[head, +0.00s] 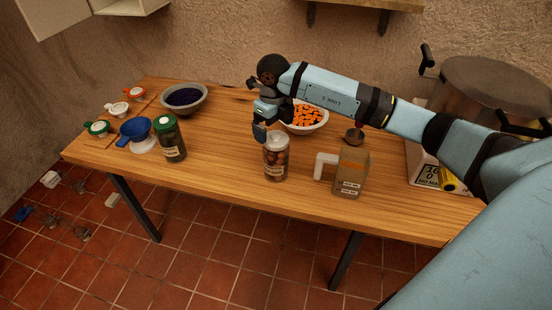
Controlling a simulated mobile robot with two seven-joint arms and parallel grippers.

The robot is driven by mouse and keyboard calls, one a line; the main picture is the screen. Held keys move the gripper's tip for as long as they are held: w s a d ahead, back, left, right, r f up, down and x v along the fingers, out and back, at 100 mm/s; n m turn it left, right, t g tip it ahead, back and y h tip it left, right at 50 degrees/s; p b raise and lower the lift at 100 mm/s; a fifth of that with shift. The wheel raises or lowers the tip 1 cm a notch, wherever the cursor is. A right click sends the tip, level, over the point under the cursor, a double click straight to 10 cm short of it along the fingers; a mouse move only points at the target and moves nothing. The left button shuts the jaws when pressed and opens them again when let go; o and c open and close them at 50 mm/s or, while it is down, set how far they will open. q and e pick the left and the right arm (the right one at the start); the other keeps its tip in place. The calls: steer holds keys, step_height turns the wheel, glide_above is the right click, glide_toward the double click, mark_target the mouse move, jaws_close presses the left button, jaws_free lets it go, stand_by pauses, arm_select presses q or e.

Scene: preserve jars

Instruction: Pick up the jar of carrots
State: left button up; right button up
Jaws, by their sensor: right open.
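A clear jar (276,160) with a pale top, a small label and reddish-brown contents stands upright near the front edge of the table; its label is too small to read. Another jar (171,142), with a green lid and dark contents, stands upright further left. A white bowl of orange carrot pieces (308,117) stands behind my right gripper. My right gripper (261,127) is open, pointing down just above and slightly left of the clear jar's top, with nothing seen in it. Whether it touches the jar is unclear. My left gripper is not in view.
A blue funnel (135,129), small colored lids and a grey bowl of dark contents (184,98) are at the left. A large pot (494,85) is at the right. Wood between the two jars is bare.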

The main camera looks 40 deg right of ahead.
mark_target(276, 138)
steer(key=shift+f, duration=0.7)
steer(key=f, duration=0.1)
steer(key=f+p, duration=0.1)
steer(key=f, duration=0.2)
steer(key=shift+s+d+f+p, duration=0.15)
steer(key=shift+s+d+p, duration=0.1)
steer(key=shift+p, duration=0.1)
steer(key=shift+f, duration=0.5)
steer(key=c, duration=1.7)
steer(key=shift+w+r, duration=0.1)
